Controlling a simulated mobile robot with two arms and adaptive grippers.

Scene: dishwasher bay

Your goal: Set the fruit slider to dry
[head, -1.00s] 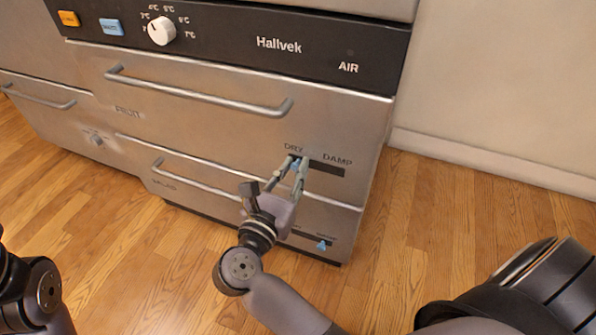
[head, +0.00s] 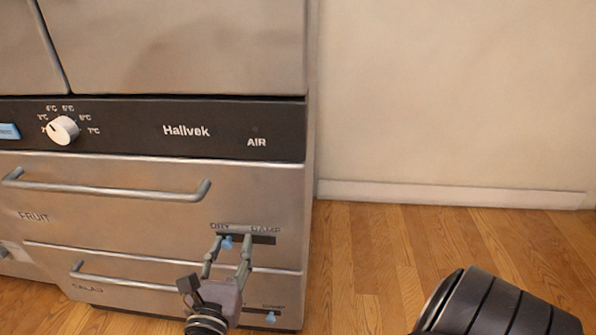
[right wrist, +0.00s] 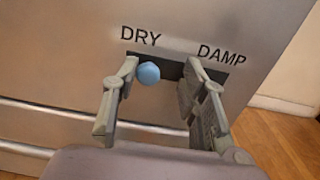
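The fruit drawer (head: 110,220) is the upper steel drawer, marked FRUIT. Its slider knob (head: 227,242) is light blue and sits at the left, DRY end of a dark slot (head: 262,239). In the right wrist view the knob (right wrist: 148,73) is under the word DRY, and the slot (right wrist: 172,67) runs right toward DAMP. My right gripper (head: 228,246) is open in front of the slot, one finger on each side of the knob. The left finger is close to the knob; a gap shows to the right finger. Contact cannot be told. My left gripper is out of view.
The salad drawer (head: 150,294) below has its own blue slider (head: 271,317). Drawer handles (head: 110,189) stick out at the left. A white dial (head: 63,130) is on the black panel above.

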